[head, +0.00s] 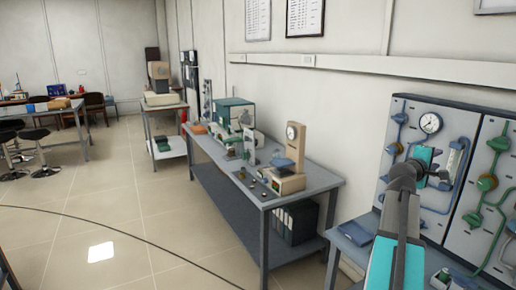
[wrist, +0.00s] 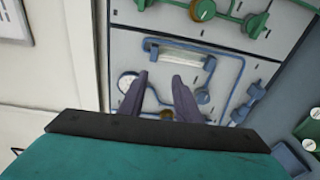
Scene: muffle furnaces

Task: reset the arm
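My arm (head: 400,225) reaches up at the right of the head view, in front of a wall panel (head: 455,110). My gripper (wrist: 160,82) shows in the wrist view as two grey fingers with a clear gap between them. It is open and nothing is held. Beyond the fingers is the panel, with a blue pipe loop, a clear tube (wrist: 180,55) and a round gauge (wrist: 128,82). I cannot tell how far the fingertips are from the panel. In the head view the arm's end hides part of the panel, and the fingers are hard to make out.
A grey bench (head: 315,178) with small instruments and a dial stand (head: 292,150) stands left of the arm. A blue tray (head: 355,233) lies on the table below the panel. The tiled floor (head: 130,220) at the left is mostly open, with a dark cable-like line across it.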

